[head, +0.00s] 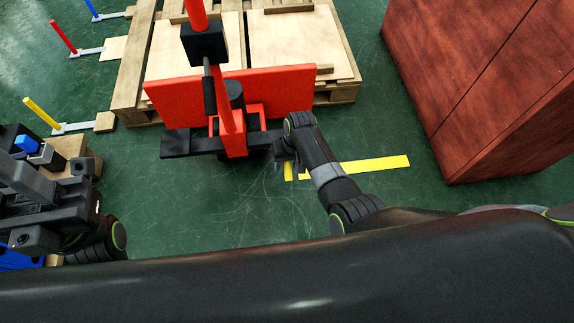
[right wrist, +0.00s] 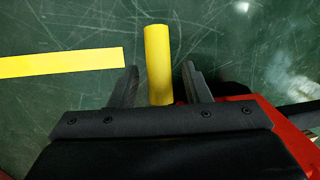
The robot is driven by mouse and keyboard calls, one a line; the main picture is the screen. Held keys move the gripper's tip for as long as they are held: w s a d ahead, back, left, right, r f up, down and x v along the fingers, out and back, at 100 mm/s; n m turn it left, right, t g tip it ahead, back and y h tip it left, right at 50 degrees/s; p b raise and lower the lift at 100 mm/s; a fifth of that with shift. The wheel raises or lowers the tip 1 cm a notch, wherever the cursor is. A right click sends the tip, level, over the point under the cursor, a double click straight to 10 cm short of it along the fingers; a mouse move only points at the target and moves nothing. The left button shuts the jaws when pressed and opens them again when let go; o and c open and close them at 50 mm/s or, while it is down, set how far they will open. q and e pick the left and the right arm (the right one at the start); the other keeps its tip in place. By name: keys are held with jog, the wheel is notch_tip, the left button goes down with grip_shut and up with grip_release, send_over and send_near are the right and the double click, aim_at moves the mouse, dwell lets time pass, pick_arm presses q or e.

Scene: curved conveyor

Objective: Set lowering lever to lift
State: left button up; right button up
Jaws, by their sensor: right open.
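The red pallet jack (head: 235,135) stands in the middle of the head view, with a black box (head: 205,43) on its upright red handle. My right gripper (head: 285,164) is just right of the jack's black lower parts, low near the floor. In the right wrist view my right gripper (right wrist: 162,84) is open, and a yellow rounded bar (right wrist: 158,60) shows between its fingers. I cannot tell whether the fingers touch it. My left arm is at the left edge; its dark gripper parts (head: 45,190) are hard to make out.
A wooden pallet (head: 130,70) lies behind the jack. A large reddish-brown box (head: 490,80) stands at the right. Yellow floor tape (head: 375,163) runs right of my right gripper. Red, blue and yellow posts (head: 42,113) stand at the left. Green floor is clear in front of the jack.

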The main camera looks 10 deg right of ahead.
jog(key=shift+f, duration=0.15)
grip_shut()
dwell(0.4)
